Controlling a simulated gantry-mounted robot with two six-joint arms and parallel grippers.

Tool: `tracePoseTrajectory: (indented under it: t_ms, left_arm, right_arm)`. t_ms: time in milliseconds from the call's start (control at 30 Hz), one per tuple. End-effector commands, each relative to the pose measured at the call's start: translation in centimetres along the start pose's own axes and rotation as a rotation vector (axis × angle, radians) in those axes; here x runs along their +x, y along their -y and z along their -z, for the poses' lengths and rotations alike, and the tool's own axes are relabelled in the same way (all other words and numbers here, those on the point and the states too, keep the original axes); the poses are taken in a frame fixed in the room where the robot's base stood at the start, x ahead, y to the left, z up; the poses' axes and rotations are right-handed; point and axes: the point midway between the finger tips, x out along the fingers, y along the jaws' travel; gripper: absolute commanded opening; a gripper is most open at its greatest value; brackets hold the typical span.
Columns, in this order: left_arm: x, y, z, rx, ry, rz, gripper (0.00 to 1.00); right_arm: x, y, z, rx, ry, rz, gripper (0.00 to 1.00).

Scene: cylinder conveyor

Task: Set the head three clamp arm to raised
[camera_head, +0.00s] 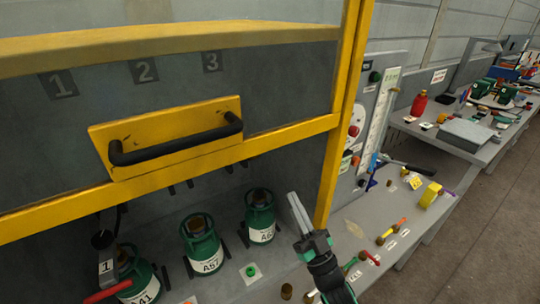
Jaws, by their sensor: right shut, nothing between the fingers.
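My right gripper (294,198) is right of centre, its two pale fingers together and empty. It is just right of the rightmost green cylinder (260,220) and beside the yellow guard post, apart from the cylinder as far as I can tell. The number 3 plate (212,62) is at the upper right of the panel behind the guard. I cannot make out a clamp arm at head three. A red-handled lever (107,292) shows at the lower left, by the tag marked 1. My left gripper is out of view.
A yellow guard frame (180,160) with a black handle (175,142) crosses the upper left. Green cylinders (204,246) stand below it. A control panel (377,115) stands right of the post. Small coloured parts (405,221) lie on the bench, and a side bench is cluttered.

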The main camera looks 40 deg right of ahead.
Motion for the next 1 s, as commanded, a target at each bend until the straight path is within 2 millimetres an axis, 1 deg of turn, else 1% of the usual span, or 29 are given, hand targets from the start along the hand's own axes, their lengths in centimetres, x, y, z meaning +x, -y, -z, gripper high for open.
tracePoseTrajectory:
  t_ms: [33, 300, 400, 500, 600, 700, 1000]
  left_arm:
    - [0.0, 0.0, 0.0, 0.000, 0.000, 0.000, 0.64]
    - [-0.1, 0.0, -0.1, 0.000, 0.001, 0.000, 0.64]
    - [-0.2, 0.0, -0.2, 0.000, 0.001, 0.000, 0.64]
    - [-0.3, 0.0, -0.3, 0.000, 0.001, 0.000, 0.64]
    - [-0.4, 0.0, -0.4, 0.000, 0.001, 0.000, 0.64]
    - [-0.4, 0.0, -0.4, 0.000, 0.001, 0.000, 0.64]
    - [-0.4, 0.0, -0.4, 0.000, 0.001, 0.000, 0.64]
  right_arm:
    - [1.0, 0.0, 0.2, 0.000, -0.004, 0.001, 0.00]
    - [6.8, 0.0, 0.1, 0.000, -0.004, 0.001, 0.00]
    - [8.9, 0.1, 0.1, 0.000, -0.005, 0.001, 0.00]
    - [10.5, 0.1, 0.1, 0.001, -0.003, 0.001, 0.00]
    - [11.7, 0.1, 0.1, 0.001, -0.002, 0.001, 0.00]
    - [12.3, 0.0, 0.1, 0.000, -0.002, 0.001, 0.00]
    - [12.5, 0.0, 0.1, 0.000, 0.000, 0.000, 0.00]
